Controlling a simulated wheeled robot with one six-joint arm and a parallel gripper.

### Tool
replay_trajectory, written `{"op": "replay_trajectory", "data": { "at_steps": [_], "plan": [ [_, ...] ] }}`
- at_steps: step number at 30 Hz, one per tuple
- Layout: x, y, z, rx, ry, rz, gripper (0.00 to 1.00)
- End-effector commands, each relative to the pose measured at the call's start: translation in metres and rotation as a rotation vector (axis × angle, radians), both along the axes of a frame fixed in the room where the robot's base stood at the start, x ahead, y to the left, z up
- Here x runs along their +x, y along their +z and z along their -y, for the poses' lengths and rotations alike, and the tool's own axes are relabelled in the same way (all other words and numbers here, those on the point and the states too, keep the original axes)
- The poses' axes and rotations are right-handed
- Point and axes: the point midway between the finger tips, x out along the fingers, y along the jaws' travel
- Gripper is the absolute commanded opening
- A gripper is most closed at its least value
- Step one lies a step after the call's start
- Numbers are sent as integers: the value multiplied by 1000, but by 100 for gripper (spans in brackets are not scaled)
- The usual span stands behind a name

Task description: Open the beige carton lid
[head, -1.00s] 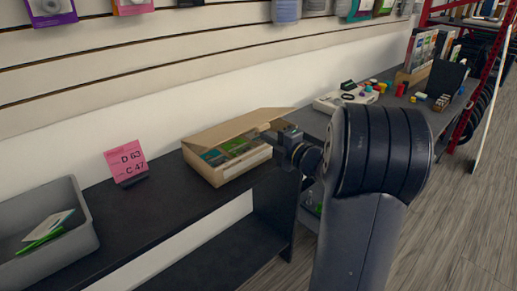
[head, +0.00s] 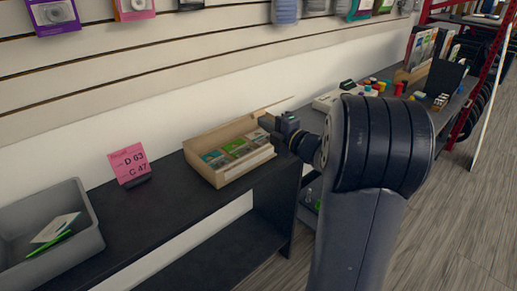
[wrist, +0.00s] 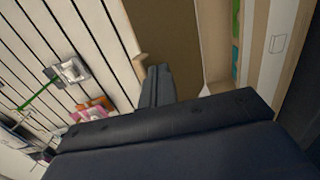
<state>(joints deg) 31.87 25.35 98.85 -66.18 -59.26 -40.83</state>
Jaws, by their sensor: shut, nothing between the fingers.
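The beige carton (head: 232,174) sits on the dark shelf top, with several green and teal flat items inside showing. Its lid (head: 222,133) is raised and stands up along the wall side of the carton. My gripper (head: 266,124) is shut and empty at the right end of the carton, by the raised lid. In the wrist view, the shut fingers (wrist: 156,86) are close to the brown lid panel (wrist: 172,28); whether they touch it I cannot tell. The lid's outer side is hidden.
A grey bin (head: 92,241) with papers and a green item stands at left. A pink sign (head: 129,161) stands between bin and carton. A pale device (head: 326,102) and small coloured items lie beyond my arm. The slatted wall runs close behind.

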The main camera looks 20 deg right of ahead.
Motion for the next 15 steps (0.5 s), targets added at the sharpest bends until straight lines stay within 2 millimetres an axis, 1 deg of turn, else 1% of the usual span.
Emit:
{"op": "replay_trajectory", "data": {
  "at_steps": [10, 15],
  "plan": [
    [0, 1, 0, 0, 0, 0, 0],
    [4, 6, -1, -1, 0, 0, 0]
  ]
}}
